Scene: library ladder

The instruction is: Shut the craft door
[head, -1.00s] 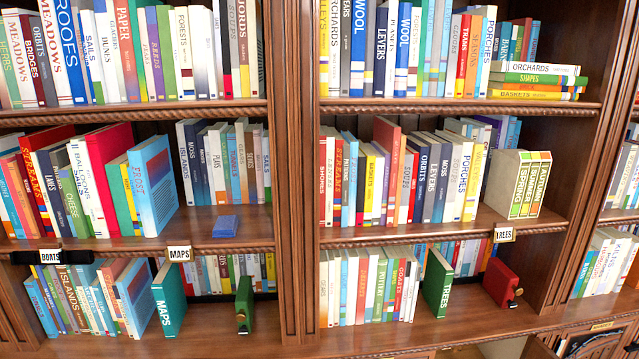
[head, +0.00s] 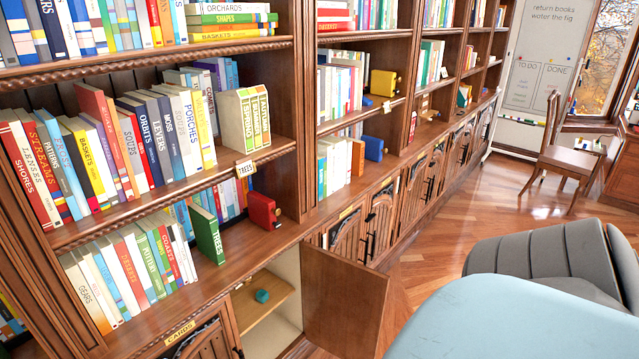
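A wooden cabinet door (head: 344,304) stands wide open at the bottom middle of the head view, swung out from the row of low cabinets under the bookshelves. I see no label on it, so I cannot confirm that it is the craft door. The open cabinet (head: 284,272) to its left has pale inner walls and a shelf with a small teal object (head: 262,296) on it. The lower part of the door and cabinet is cut off by the frame edge. Neither of my grippers is in view.
The cabinet left of the opening carries a CARDS label (head: 180,333). More shut cabinet doors (head: 381,219) run to the back right. A grey chair (head: 550,255) and a pale blue surface (head: 520,318) stand at the right. Wood floor (head: 440,240) is clear between.

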